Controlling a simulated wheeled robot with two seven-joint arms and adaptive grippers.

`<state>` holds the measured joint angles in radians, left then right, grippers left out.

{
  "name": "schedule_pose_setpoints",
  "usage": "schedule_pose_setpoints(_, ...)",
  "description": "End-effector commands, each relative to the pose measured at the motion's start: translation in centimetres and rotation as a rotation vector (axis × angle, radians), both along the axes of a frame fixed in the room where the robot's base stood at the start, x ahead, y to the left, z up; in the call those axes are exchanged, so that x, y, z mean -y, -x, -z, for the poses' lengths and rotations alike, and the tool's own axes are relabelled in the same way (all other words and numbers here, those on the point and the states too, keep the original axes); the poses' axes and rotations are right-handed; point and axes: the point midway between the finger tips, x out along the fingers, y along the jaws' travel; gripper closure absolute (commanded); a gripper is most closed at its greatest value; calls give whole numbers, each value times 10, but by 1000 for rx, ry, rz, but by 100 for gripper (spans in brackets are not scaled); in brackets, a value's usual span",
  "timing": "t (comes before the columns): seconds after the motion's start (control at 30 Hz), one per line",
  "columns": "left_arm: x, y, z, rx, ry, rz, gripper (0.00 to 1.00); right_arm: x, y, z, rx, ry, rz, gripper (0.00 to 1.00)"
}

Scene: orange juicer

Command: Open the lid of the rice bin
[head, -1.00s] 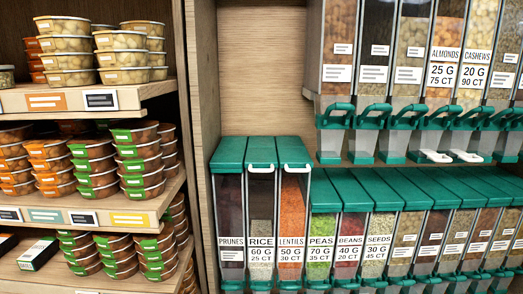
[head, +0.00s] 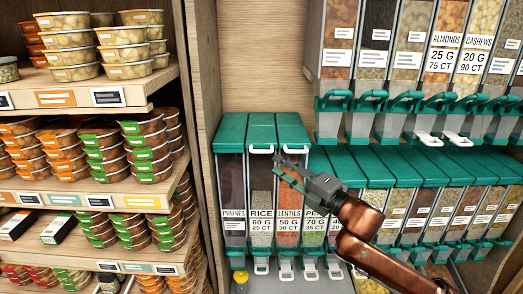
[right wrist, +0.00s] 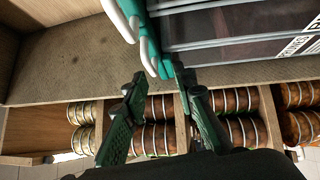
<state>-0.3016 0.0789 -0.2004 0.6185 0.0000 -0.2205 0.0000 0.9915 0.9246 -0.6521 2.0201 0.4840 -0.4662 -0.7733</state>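The rice bin (head: 262,205) is the middle of three tall clear bins with green lids, between prunes and lentils. Its green lid (head: 262,130) lies closed, with a white handle (head: 261,150) at the front edge. The handle also shows in the right wrist view (right wrist: 149,57), above the fingertips. My right gripper (head: 283,166) is open and empty, in front of the rice and lentils bins just below their lid handles. Its two fingers (right wrist: 162,92) stand apart in the right wrist view, not visibly touching the handle. My left gripper is out of view.
The lentils bin (head: 288,205) has a similar white handle (head: 294,148) close beside my gripper. The prunes bin (head: 231,190) is on the other side. A row of lower bins (head: 440,170) and upper dispensers (head: 400,60) are at right. Shelves of tubs (head: 110,140) stand at left.

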Motion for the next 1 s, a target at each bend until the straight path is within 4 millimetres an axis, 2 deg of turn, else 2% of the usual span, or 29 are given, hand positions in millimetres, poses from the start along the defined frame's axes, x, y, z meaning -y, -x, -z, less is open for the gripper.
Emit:
schedule_pose_setpoints(0.03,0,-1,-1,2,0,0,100,-2,2,-9,19,9,-7,75)
schedule_pose_setpoints(0.13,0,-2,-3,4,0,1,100,-7,0,-17,35,15,-12,75)
schedule_pose_setpoints(0.6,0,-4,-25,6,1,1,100,-53,-45,-26,35,13,-12,75)
schedule_pose_setpoints(1.0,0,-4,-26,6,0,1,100,-58,-50,-25,35,14,-12,75)
